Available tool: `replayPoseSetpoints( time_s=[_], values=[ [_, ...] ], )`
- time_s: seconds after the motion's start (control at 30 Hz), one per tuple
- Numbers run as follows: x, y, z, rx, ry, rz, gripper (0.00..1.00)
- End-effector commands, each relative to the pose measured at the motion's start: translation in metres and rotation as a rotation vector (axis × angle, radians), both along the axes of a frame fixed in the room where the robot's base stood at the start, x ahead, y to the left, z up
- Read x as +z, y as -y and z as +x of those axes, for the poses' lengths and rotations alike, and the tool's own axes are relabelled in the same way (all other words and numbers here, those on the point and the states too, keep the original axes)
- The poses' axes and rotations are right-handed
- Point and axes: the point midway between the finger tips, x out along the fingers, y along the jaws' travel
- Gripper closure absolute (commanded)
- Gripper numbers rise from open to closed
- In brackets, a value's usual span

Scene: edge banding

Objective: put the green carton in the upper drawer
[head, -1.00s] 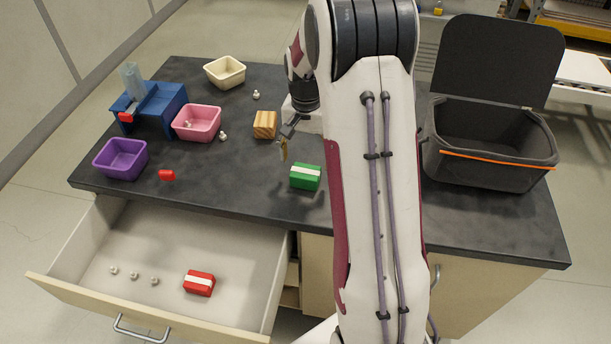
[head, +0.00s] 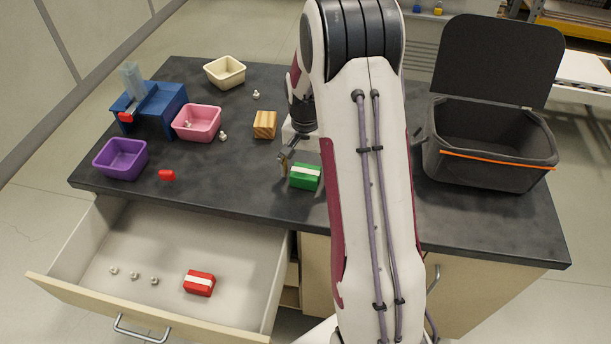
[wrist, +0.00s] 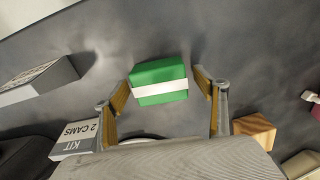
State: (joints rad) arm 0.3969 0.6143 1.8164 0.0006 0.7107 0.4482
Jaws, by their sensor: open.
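The green carton (head: 305,177) with a white band lies on the dark worktop near its front edge. In the wrist view the green carton (wrist: 160,82) sits ahead of and between the two fingers of my gripper (wrist: 163,97), which are spread apart. In the head view my gripper (head: 285,165) is low at the carton's left side, partly hidden by my arm. I cannot tell if a finger touches the carton. The upper drawer (head: 185,240) is pulled out at the front left, holding a red carton (head: 199,283) and several small pale knobs.
A wooden block (head: 265,125) stands behind the carton. Purple (head: 121,159), pink (head: 197,123) and cream (head: 225,72) bins, a blue fixture (head: 150,107) and a red piece (head: 167,175) are at left. An open dark case (head: 487,150) stands right. A labelled kit box (wrist: 75,138) shows in the wrist view.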

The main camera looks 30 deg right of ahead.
Motion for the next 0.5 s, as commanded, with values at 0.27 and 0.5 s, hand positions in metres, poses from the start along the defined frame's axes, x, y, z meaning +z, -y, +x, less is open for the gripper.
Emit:
replayPoseSetpoints(
  time_s=[0.27, 0.5],
  values=[
    [-0.0062, 0.0001, -0.0001, 0.0, 0.0, 0.0, 0.28],
    [-0.0059, 0.0001, -0.0001, 0.0, 0.0, 0.0, 0.28]
  ],
)
